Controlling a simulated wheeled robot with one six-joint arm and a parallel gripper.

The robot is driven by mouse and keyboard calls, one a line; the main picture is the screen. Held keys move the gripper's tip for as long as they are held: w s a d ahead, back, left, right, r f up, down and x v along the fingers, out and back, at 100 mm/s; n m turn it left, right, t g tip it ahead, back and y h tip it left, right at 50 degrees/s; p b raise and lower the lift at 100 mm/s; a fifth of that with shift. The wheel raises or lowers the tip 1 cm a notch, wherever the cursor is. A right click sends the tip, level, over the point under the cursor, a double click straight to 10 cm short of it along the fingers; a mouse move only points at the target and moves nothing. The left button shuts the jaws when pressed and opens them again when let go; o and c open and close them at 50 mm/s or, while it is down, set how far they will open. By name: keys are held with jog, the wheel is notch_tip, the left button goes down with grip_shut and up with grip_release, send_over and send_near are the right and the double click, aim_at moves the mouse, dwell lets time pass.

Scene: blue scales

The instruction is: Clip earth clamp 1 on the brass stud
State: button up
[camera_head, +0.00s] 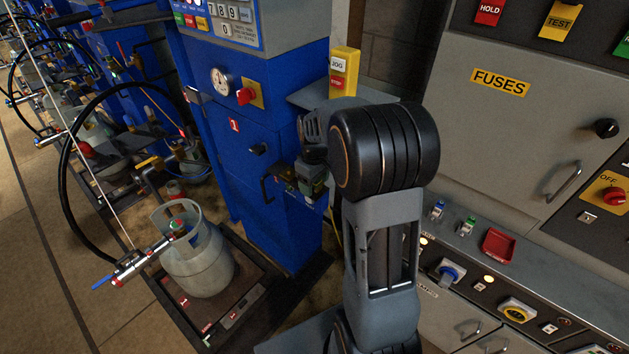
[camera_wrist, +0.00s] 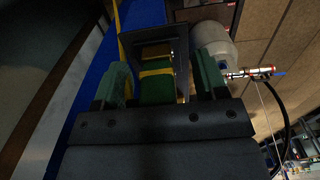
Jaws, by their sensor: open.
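My gripper (camera_head: 311,178) is beside the right side of the blue scale cabinet, partly hidden behind my own arm. In the wrist view my gripper (camera_wrist: 162,85) is open, with a green-padded finger on each side. Between the fingers is a green block with a yellow band (camera_wrist: 156,88), likely earth clamp 1, in front of a dark frame. Whether the fingers touch it cannot be told. A yellow strip, perhaps its cable, runs up beside the blue cabinet (camera_wrist: 120,35). I cannot make out the brass stud in either view.
A grey gas cylinder (camera_head: 197,262) stands on a floor scale left of the cabinet, with a hose and valve (camera_head: 130,266). A grey FUSES panel (camera_head: 530,120) and a switch console (camera_head: 480,275) stand to the right. A yellow button box (camera_head: 343,72) is above my gripper.

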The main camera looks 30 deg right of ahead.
jog(key=shift+c, duration=0.4)
grip_shut()
jog(key=shift+r, duration=0.15)
jog(key=shift+r+p, duration=2.3)
jog(key=shift+r, duration=0.6)
